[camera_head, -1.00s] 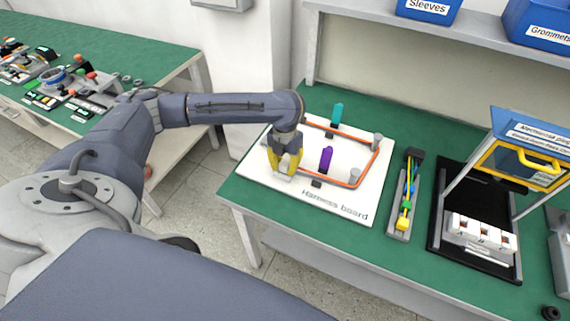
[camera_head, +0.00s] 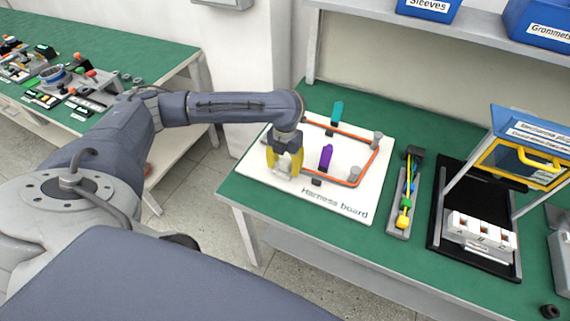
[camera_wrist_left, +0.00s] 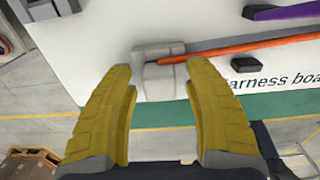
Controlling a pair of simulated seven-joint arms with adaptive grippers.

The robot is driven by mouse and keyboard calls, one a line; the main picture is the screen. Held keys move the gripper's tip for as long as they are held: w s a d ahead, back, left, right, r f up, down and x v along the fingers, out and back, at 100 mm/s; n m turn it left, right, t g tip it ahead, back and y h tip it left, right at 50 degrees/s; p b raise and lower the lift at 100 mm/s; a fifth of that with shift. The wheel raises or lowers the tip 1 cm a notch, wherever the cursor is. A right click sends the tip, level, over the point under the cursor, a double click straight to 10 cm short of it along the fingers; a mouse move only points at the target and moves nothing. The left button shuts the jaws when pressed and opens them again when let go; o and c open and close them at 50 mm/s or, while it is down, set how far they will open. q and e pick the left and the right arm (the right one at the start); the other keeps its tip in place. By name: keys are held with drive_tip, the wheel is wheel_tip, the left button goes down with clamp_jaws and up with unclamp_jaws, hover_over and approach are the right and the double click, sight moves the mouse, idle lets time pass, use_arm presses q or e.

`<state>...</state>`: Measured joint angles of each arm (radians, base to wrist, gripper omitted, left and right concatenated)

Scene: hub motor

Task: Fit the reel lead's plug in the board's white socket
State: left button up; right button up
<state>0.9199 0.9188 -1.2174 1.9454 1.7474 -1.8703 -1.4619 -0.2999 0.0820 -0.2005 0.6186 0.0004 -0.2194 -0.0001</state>
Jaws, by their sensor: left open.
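The white harness board (camera_head: 335,205) lies on the green bench. An orange lead (camera_head: 348,184) runs around posts on it. My left gripper (camera_head: 283,170), with yellow fingers, is over the board's near left corner. In the left wrist view the open fingers (camera_wrist_left: 158,72) stand on either side of a pale grey, stepped block (camera_wrist_left: 158,88). The orange lead (camera_wrist_left: 240,45) ends at this block. I cannot tell plug from socket there, nor how far one sits in the other. The fingers appear apart from the block. My right gripper is not in view.
A purple peg (camera_head: 326,157) and a teal peg (camera_head: 337,113) stand on the board. Right of it are a tray of coloured parts (camera_head: 402,215) and a black stand (camera_head: 437,240) with white blocks. Blue bins (camera_head: 428,10) sit on the shelf above.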

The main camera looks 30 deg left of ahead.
use_arm(q)
wheel_tip(320, 180, up, 12)
idle(0.6)
drive_tip(key=shift+c, duration=0.4)
idle(0.6)
